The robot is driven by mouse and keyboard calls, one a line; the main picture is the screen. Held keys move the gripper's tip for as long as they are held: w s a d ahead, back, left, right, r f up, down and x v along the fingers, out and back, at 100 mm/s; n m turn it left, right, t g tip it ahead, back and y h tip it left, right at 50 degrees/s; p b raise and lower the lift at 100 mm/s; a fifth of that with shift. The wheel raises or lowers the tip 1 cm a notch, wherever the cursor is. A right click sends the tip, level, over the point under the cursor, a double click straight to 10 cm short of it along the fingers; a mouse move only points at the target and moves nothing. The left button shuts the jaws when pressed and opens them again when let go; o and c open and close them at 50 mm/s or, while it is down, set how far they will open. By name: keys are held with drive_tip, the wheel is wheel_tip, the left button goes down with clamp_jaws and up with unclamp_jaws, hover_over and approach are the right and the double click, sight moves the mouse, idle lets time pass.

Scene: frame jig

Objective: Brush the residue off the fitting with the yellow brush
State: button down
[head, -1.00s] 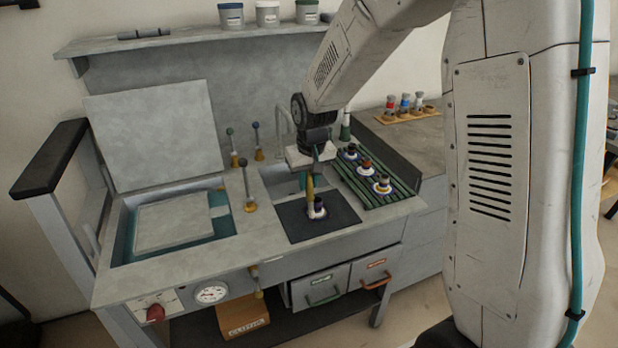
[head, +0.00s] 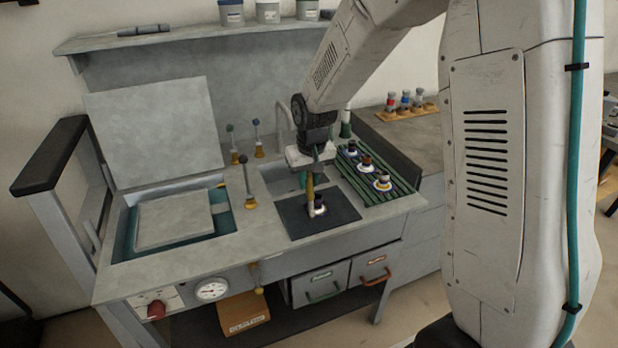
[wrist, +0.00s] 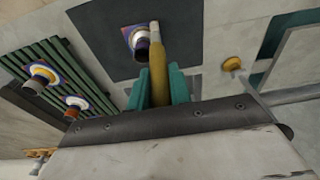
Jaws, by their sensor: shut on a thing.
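My gripper (wrist: 161,88) is shut on the yellow brush (wrist: 158,62), between teal fingers in the wrist view. In the head view the brush (head: 310,192) points down over the dark mat (head: 335,220). The fitting (head: 319,206) stands on the mat right beside the brush tip. In the wrist view the fitting (wrist: 141,45) shows a white ring and a dark purple body, just left of the brush. I cannot tell whether the bristles touch it. No residue is clear at this size.
Several similar fittings (head: 382,181) stand on a green slatted rack (head: 399,190) right of the mat. A sink (head: 281,177) lies behind the mat. Upright levers with yellow bases (head: 250,203) stand left. An open-lidded basin (head: 128,236) is at far left.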

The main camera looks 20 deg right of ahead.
drive_tip(key=shift+f, duration=0.1)
drive_tip(key=shift+w, duration=2.6)
drive_tip(key=shift+s, duration=2.7)
drive_tip(key=shift+w, duration=1.35)
drive_tip(key=shift+s, duration=0.1)
drive_tip(key=shift+s, duration=1.25)
